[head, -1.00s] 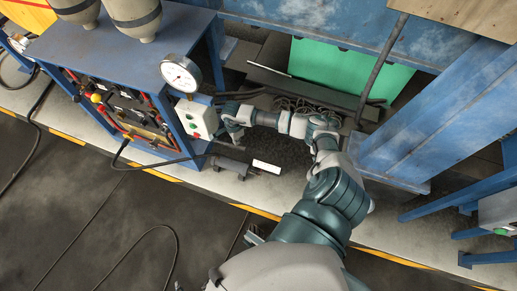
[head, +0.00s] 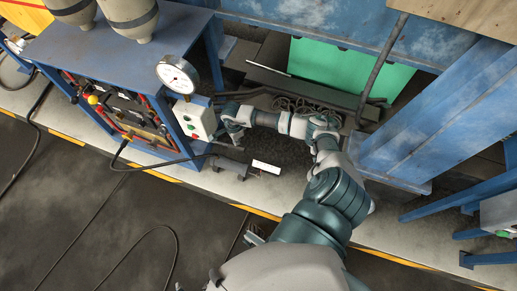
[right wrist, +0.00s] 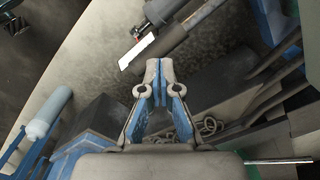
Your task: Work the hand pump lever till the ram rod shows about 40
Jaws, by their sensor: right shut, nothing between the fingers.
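My right gripper (head: 236,138) is shut and empty, reaching toward the blue bench beside a small control box. In the right wrist view its fingertips (right wrist: 160,68) are together. Ahead of them lies a grey bar (right wrist: 178,36), with no clear contact. A dark cylinder, which looks like the ram (head: 228,167), lies on the pale floor strip below the gripper in the head view; its end also shows in the right wrist view (right wrist: 163,10). A white plate (head: 266,167) is beside it; no marks are readable. I cannot clearly single out the pump lever. My left gripper is not in view.
The blue bench (head: 160,40) carries a round dial gauge (head: 178,76) and a control box (head: 195,119) with coloured buttons. A black cable runs from the bench to the cylinder. A blue column (head: 430,120) stands at the right. The dark floor in front is largely clear.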

